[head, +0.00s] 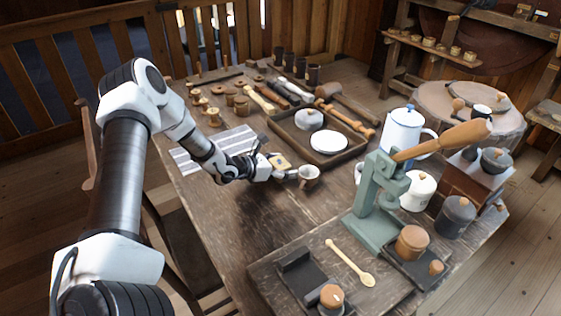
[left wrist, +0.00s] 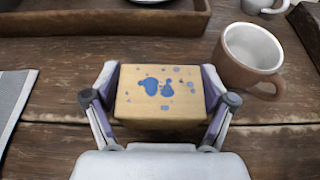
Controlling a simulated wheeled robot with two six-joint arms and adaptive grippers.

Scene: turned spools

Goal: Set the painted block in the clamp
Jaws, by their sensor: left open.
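The painted block (left wrist: 160,92) is pale wood with blue blotches on top. In the left wrist view it lies between the two fingers of my left gripper (left wrist: 160,105), which is open around it. The head view also shows the block (head: 280,162) and my left gripper (head: 276,169) beside a brown cup. I cannot tell how closely the fingers lie against its sides. A green press-like device (head: 376,205) with a wooden handle stands to the right. A dark bracket (head: 296,262) lies in front on a board; I cannot tell which is the clamp. My right gripper is not in view.
The brown cup (left wrist: 252,52) stands close to the right finger. A wooden tray (head: 345,156) with a white plate lies behind the block. A striped cloth (head: 215,148) lies to the left. A wooden spoon (head: 350,263) rests on the front board (head: 270,278).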

